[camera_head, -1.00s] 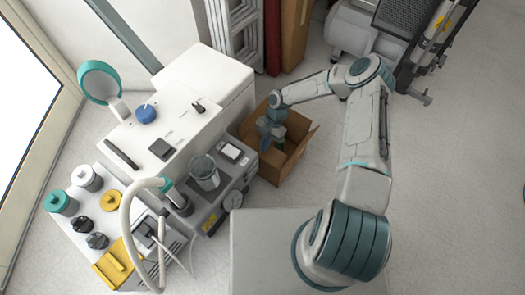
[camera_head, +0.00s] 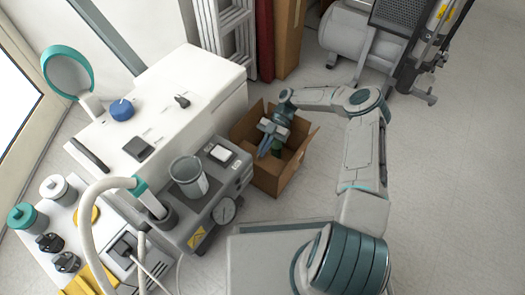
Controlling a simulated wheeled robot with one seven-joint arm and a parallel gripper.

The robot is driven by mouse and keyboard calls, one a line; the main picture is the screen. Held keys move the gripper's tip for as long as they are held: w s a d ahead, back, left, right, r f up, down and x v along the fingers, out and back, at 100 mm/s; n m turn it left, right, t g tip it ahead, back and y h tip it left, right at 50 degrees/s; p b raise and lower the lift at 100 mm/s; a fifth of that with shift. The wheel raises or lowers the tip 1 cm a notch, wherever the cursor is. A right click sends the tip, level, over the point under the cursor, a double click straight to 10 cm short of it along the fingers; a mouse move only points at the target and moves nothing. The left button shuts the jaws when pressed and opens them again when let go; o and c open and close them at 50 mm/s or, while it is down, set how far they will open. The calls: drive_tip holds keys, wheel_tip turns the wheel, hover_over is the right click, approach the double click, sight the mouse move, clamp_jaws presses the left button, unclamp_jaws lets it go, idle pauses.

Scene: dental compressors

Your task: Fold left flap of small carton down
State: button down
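The small carton (camera_head: 277,180) is an open-topped brown cardboard box on the floor, right beside the white and grey dental unit. Its right flap (camera_head: 299,152) stands up and leans outward. Its left flap (camera_head: 244,121) also stands up, close to the unit's side. My gripper (camera_head: 263,152) points down into the carton's mouth, between the left and right flaps. I cannot tell whether it touches the left flap, or whether its fingers are open or shut. The wrist and fingers hide part of the carton's inside.
The dental unit (camera_head: 190,90), with a glass cup (camera_head: 188,177) and a gauge (camera_head: 224,210), crowds the carton's left. A ladder (camera_head: 232,30) and a tall cardboard box (camera_head: 289,35) stand behind. A compressor (camera_head: 352,35) stands back right. Floor right of my arm is clear.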

idle(0.4)
drive_tip(key=c, duration=1.6)
unclamp_jaws()
drive_tip(key=shift+c, duration=0.2)
drive_tip(key=shift+r, duration=0.25)
wheel_tip(320, 180, up, 4)
drive_tip(key=p, duration=0.3)
drive_tip(key=shift+r, duration=0.25)
drive_tip(key=s+d+r+p, duration=0.3)
drive_tip(key=d+r, duration=0.3)
drive_tip(key=d, duration=0.5)
drive_tip(key=shift+s+p, duration=0.4)
drive_tip(key=shift+p, duration=0.2)
